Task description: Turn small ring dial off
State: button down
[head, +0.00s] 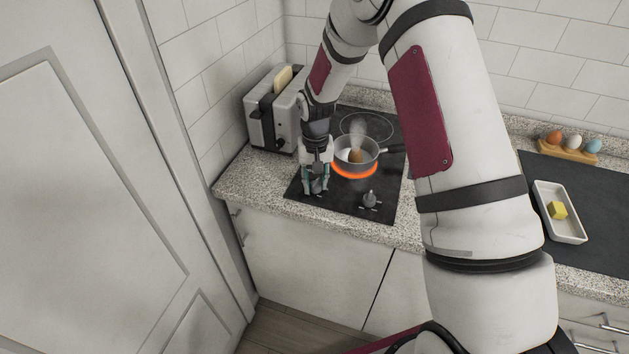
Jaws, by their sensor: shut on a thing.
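My gripper (316,190) points down over the front left of the black cooktop (340,200). It is shut on the left dial, which is mostly hidden between and behind the fingers. A second grey dial (370,199) stands free to the right of the gripper, near the cooktop's front edge. A front ring (355,173) glows orange under a grey pot (371,147). The pot steams and holds something brown and something white. A thin-outlined ring (354,122) at the back does not glow. Dial markings are too small to read.
A toaster (262,128) with bread stands left of the cooktop by the wall. The pot's handle points right, toward my arm. An egg holder (568,151) and a white dish (541,207) with butter (557,210) are at right. My arm hides the counter between.

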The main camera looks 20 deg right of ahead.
aim_at(316, 181)
jog(key=shift+n+b, duration=0.5)
jog(key=shift+n, duration=1.7)
jog(key=c, duration=1.2)
grip_release()
jog(key=shift+c, duration=0.2)
notch_tip(316, 181, up, 12)
